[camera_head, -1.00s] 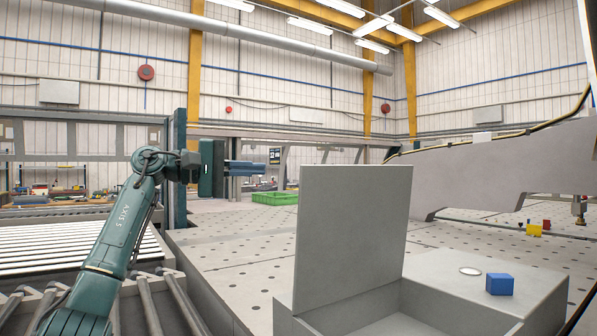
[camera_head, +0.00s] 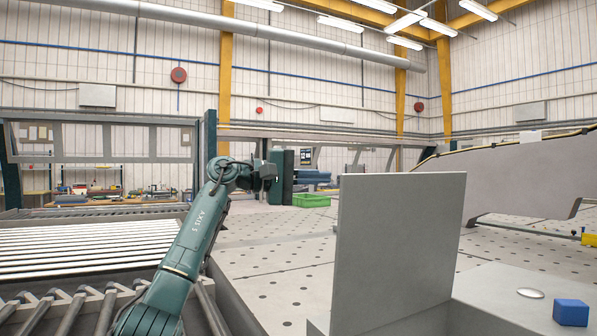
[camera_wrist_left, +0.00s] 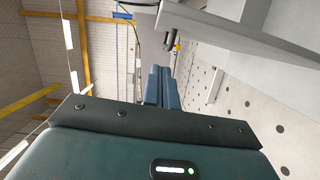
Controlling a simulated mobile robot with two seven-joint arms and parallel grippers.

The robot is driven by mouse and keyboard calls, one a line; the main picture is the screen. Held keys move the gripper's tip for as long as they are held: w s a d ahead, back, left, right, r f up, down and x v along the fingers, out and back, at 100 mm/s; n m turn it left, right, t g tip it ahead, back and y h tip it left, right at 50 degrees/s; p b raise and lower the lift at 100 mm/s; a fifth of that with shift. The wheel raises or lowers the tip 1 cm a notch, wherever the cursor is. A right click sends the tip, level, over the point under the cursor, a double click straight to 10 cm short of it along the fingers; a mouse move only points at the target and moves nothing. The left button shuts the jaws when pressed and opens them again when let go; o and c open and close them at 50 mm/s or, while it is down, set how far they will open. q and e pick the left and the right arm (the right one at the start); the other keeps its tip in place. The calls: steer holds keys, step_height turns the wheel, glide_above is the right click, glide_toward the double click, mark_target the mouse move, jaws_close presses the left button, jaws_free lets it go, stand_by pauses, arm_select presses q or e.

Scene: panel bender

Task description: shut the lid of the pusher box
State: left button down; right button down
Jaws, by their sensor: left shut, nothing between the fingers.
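The pusher box (camera_head: 500,320) is a grey box at the lower right of the head view, cut off by the picture's edge. Its flat grey lid (camera_head: 400,250) stands open, close to upright. My left gripper (camera_head: 322,176) has blue fingers, shut and empty, level with the lid's top edge and just left of it in the picture. The head view does not show them touching. The blue fingers also show in the left wrist view (camera_wrist_left: 162,88), beside a pale grey panel that I cannot identify for sure. My right gripper is not in view.
A blue cube (camera_head: 571,312) and a round disc (camera_head: 530,293) are on the grey surface right of the lid. A perforated table (camera_head: 285,285) stretches behind the lid, with a green crate (camera_head: 311,200) at its far side. A roller conveyor (camera_head: 90,245) lies left.

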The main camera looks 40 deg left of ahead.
mark_target(343, 180)
arm_select(q)
steer(key=d, duration=0.1)
steer(key=w+d, duration=0.1)
steer(key=d, duration=0.3)
steer(key=shift+w+d+f, duration=0.1)
steer(key=shift+w+f, duration=0.1)
steer(key=shift+f, duration=0.05)
steer(key=shift+d, duration=0.1)
steer(key=shift+d, duration=0.1)
